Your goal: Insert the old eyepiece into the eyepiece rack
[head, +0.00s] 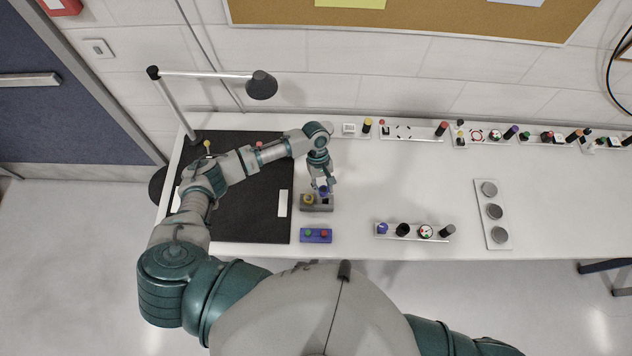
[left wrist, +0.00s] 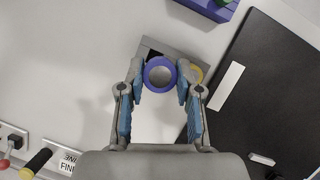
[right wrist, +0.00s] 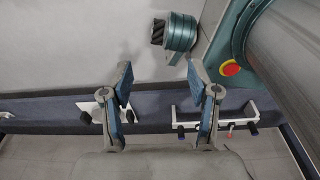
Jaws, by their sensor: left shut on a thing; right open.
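My left gripper (head: 322,183) is shut on a blue-purple ringed eyepiece (head: 323,191) with a grey centre. The eyepiece (left wrist: 160,74) sits between the fingertips in the left wrist view. It is over the right part of the small grey eyepiece rack (head: 317,207); I cannot tell whether it has entered the rack. A yellow-ringed eyepiece (head: 308,199) stands in the rack's left part. It is partly hidden behind a finger in the left wrist view (left wrist: 196,73). My right gripper (right wrist: 160,82) is open and empty, away from the rack.
A blue-purple block (head: 316,235) with green and red tops lies in front of the rack. A black mat (head: 260,220) is to the left. A white tray (head: 414,234) of small parts and a tray with grey discs (head: 503,241) are to the right. Free table lies between.

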